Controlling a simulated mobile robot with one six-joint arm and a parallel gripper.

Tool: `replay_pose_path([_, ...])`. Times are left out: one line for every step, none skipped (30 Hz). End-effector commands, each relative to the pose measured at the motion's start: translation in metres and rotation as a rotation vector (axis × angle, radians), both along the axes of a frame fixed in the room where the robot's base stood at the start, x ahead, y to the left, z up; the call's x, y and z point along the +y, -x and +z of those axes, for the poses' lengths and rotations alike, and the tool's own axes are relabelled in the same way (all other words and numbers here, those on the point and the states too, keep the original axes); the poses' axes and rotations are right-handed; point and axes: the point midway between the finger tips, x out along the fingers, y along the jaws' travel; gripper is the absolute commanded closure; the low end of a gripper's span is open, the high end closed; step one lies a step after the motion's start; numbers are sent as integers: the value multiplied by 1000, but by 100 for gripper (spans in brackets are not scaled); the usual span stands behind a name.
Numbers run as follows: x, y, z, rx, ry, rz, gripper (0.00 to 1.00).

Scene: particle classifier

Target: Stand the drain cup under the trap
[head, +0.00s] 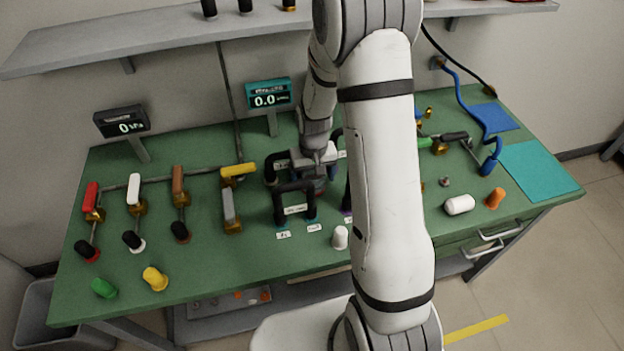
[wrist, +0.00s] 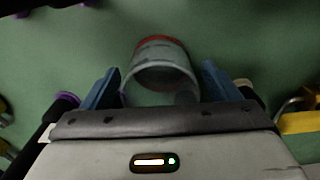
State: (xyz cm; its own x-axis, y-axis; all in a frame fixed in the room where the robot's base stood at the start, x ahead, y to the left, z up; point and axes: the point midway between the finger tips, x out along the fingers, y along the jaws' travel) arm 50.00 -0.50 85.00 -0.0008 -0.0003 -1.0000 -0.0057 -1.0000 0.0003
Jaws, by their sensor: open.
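A grey, see-through cup with a red band (wrist: 160,62), which looks like the drain cup, is in the middle of the wrist view. My gripper (wrist: 161,72) is open, with one blue finger on each side of the cup. A gap shows beside the fingers; I cannot tell if either touches it. In the head view my gripper (head: 320,176) is low over the bench among black bent pipes (head: 295,186), and the cup is mostly hidden there. I cannot tell which fitting is the trap.
The green bench (head: 270,250) has clear room at its front. A white cap (head: 340,237) stands near the pipes. Valves with coloured handles, such as a yellow one (head: 238,170), stand to the left. Black pipes flank my gripper closely.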

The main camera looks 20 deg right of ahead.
Motion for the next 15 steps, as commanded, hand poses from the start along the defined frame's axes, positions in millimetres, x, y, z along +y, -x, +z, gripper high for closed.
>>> replay_pose_path([0,1,-6,3,0,0,17])
replay_pose_path([0,0,-8,1,0,1,17])
replay_pose_path([0,0,-10,1,0,1,17])
replay_pose_path([0,0,-12,1,0,1,17])
replay_pose_path([0,0,-13,1,0,1,17])
replay_pose_path([0,0,-13,0,0,1,17])
replay_pose_path([1,0,-13,0,0,1,17])
replay_pose_path([1,0,-13,0,0,1,17])
replay_pose_path([1,0,-13,0,0,1,17])
replay_pose_path([1,0,-13,0,0,1,17])
replay_pose_path([1,0,-13,-1,0,2,17])
replay_pose_path([1,0,-13,-1,0,2,21])
replay_pose_path([1,0,-13,-1,0,2,23])
replay_pose_path([1,0,-13,-1,0,2,26])
replay_pose_path([1,0,-13,-1,0,2,29])
